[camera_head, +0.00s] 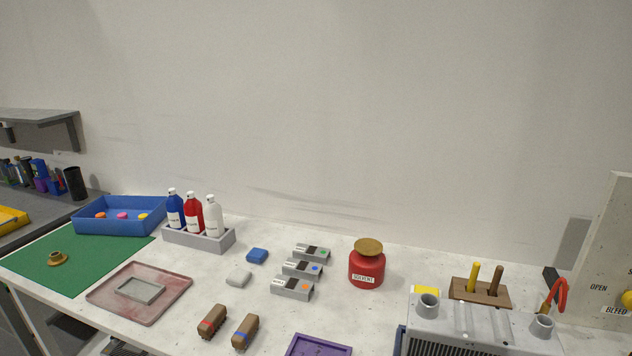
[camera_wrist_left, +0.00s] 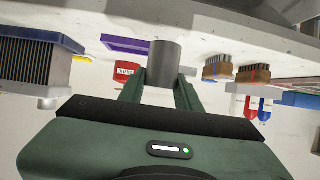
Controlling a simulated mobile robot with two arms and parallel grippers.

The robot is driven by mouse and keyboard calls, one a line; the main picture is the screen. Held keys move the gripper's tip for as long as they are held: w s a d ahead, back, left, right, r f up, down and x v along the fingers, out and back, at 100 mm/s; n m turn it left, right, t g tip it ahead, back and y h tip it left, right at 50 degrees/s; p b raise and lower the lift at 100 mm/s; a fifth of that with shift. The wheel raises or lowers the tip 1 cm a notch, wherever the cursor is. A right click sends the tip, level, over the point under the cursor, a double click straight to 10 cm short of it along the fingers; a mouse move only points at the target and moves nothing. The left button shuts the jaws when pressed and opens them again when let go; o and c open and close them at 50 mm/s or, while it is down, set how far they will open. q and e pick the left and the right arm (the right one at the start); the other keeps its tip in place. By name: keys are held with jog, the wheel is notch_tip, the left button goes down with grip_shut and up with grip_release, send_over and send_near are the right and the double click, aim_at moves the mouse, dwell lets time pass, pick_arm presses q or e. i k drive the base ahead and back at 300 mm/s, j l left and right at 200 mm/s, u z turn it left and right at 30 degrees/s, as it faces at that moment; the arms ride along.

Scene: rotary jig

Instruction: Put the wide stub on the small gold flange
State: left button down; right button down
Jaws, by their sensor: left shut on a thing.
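The small gold flange (camera_head: 57,259) lies on the green mat (camera_head: 35,270) at the far left of the bench in the head view. A dark grey cylinder (camera_wrist_left: 164,65), which looks like the wide stub, is in my left gripper (camera_wrist_left: 160,84) in the left wrist view. The green fingers are shut on its lower part, and its other end sticks out past them. The flange is not seen in the left wrist view. Neither gripper shows in the head view.
A pink tray (camera_head: 165,308), blue bin (camera_head: 120,228) and bottle rack (camera_head: 200,240) stand near the mat. Two brushes (camera_head: 213,321), a purple tray (camera_head: 318,347), a red solvent pot (camera_head: 366,268) and a grey radiator-like block (camera_head: 480,330) stand further right.

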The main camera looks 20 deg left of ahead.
aim_at(54, 254)
jog(key=i+j, duration=0.1)
jog(key=j, duration=0.7)
jog(key=i+j, duration=0.1)
jog(key=j, duration=1.45)
jog(key=i+j, duration=0.15)
jog(key=j, duration=0.65)
